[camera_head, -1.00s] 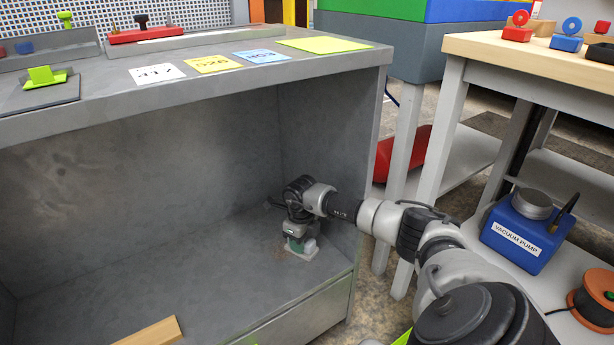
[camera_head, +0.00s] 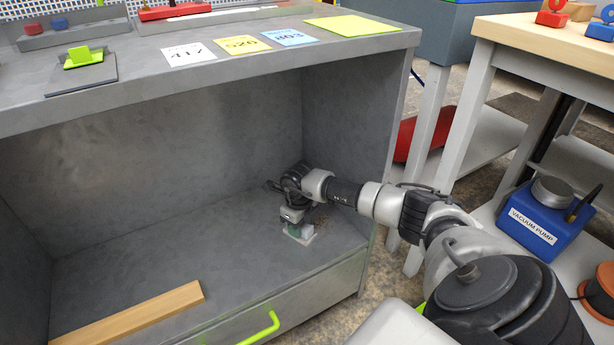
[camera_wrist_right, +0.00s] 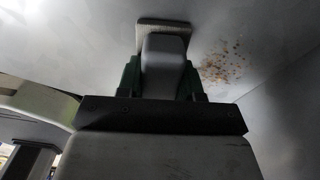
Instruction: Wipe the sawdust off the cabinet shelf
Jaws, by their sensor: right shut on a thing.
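My right gripper (camera_head: 297,222) is inside the grey cabinet, low over its shelf (camera_head: 200,255). It is shut on a wiping block (camera_head: 303,235) with a pale pad underneath; the pad is at the shelf surface. In the right wrist view the block (camera_wrist_right: 164,65) sits between the dark green fingers (camera_wrist_right: 163,78), its pad (camera_wrist_right: 165,26) beyond. A patch of brown sawdust (camera_wrist_right: 224,64) lies on the shelf just right of the pad; in the head view the sawdust (camera_head: 318,214) shows beside and behind the gripper. My left gripper is not in view.
A wooden strip (camera_head: 140,315) lies at the shelf's front left. The cabinet's right wall (camera_head: 345,125) stands close to my right arm. A drawer with a green handle (camera_head: 262,330) is below the shelf. A workbench (camera_head: 540,60) and vacuum pump (camera_head: 543,222) stand to the right.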

